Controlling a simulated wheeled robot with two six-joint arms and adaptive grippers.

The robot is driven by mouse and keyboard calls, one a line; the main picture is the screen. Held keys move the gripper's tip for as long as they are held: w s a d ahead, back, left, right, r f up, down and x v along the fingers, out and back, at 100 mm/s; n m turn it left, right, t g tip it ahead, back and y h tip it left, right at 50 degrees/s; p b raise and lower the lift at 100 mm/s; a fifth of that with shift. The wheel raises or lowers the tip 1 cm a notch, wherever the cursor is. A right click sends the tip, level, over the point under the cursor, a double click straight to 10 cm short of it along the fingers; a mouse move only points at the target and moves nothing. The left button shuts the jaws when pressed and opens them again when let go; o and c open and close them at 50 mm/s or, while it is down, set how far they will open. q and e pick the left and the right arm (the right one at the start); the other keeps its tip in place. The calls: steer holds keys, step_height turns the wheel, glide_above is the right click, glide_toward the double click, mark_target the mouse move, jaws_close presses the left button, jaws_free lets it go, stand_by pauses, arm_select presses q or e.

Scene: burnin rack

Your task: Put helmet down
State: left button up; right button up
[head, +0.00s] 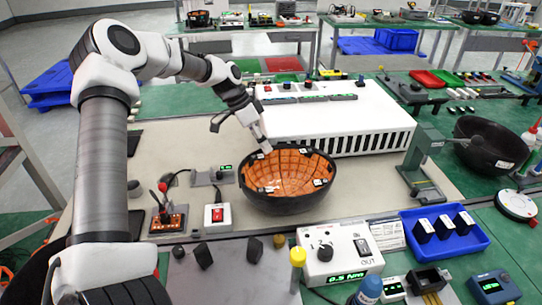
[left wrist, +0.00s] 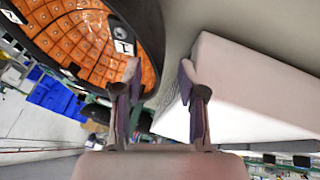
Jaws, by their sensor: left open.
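The helmet (head: 284,204) is a black shell with an orange, tiled inside. It sits open side up on the beige mat (head: 390,190) in the middle of the bench. My left gripper (head: 240,137) is open at the helmet's far left rim. One finger is over the rim's edge and the other is apart, outside it. In the left wrist view the helmet (left wrist: 90,45) fills the upper left, and its wall runs behind the open fingers (left wrist: 160,95). I cannot tell whether a finger touches it. My right gripper is not in view.
A white slotted box (head: 335,115) stands just behind the helmet. A red-switch box (head: 217,217) is at its left, and a white control box (head: 338,250) in front. A green press (head: 420,165), another black shell (head: 485,145) and a blue tray (head: 445,246) are to the right.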

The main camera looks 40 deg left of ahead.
arm_select(q)
steer(key=v, duration=0.5)
steer(key=shift+a+r, duration=0.15)
steer(key=shift+r, duration=0.15)
